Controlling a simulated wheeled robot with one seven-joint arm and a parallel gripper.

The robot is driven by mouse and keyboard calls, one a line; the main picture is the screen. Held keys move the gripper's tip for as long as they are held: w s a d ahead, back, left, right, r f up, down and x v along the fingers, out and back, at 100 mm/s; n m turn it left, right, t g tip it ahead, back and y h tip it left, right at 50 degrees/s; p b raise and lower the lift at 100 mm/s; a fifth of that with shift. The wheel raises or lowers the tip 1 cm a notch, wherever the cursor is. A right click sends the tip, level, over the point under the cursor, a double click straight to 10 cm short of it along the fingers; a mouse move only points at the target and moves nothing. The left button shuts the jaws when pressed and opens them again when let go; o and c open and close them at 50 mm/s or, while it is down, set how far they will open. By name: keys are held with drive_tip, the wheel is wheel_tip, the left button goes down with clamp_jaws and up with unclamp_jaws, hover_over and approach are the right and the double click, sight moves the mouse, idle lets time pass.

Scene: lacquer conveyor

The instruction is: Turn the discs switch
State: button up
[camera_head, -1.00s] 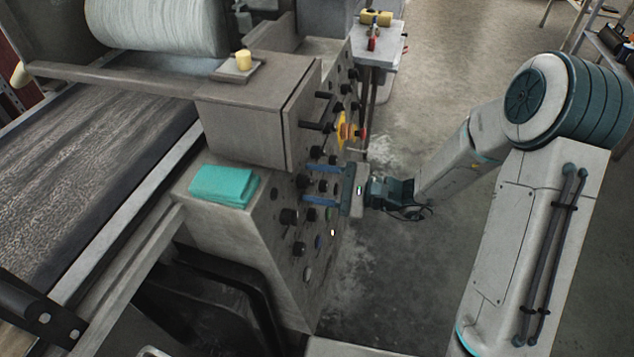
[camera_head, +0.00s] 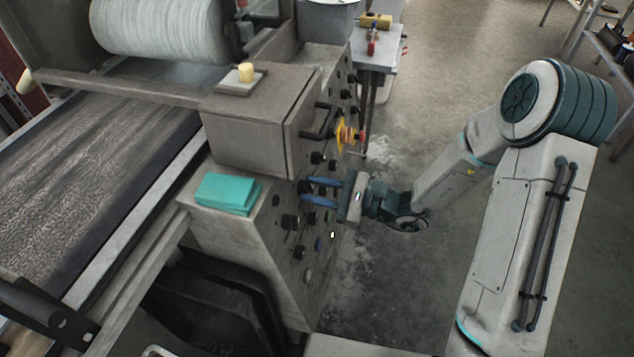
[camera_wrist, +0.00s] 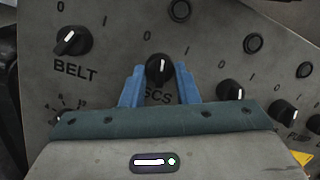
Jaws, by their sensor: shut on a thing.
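The discs switch (camera_wrist: 159,69) is a round black knob with a white pointer mark on the grey control panel. Its label below is partly hidden by my gripper, with only "SCS" readable in the wrist view. My gripper (camera_head: 308,191) has its two blue fingers on either side of the knob and is shut on it, one finger left and one right in the wrist view. The white mark points roughly upward, between the 0 on its left and the 1 on its right.
The belt switch (camera_wrist: 71,41) sits to the left on the panel, and another black knob (camera_wrist: 230,91) is close on the right. A yellow and red emergency stop (camera_head: 346,134) and black handles are above my gripper.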

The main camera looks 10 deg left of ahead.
drive_tip(key=m+p, duration=0.2)
drive_tip(key=m, duration=0.1)
drive_tip(key=m+t+p, duration=0.1)
drive_tip(key=m+p, duration=0.1)
drive_tip(key=shift+s+r, duration=0.15)
drive_tip(key=shift+r, duration=0.1)
drive_tip(key=m+t+p, duration=0.1)
drive_tip(key=m+p, duration=0.2)
drive_tip(key=m, duration=0.1)
drive_tip(key=shift+s+f+m+h+p, duration=0.1)
drive_tip(key=shift+f+m+h+p, duration=0.05)
drive_tip(key=shift+m+h+p, duration=0.2)
drive_tip(key=shift+f, duration=0.1)
drive_tip(key=o, duration=1)
drive_tip(key=shift+c, duration=0.2)
drive_tip(key=s+d, duration=0.2)
drive_tip(key=d, duration=1.1)
drive_tip(key=shift+s+d, duration=0.3)
drive_tip(key=shift+s, duration=0.05)
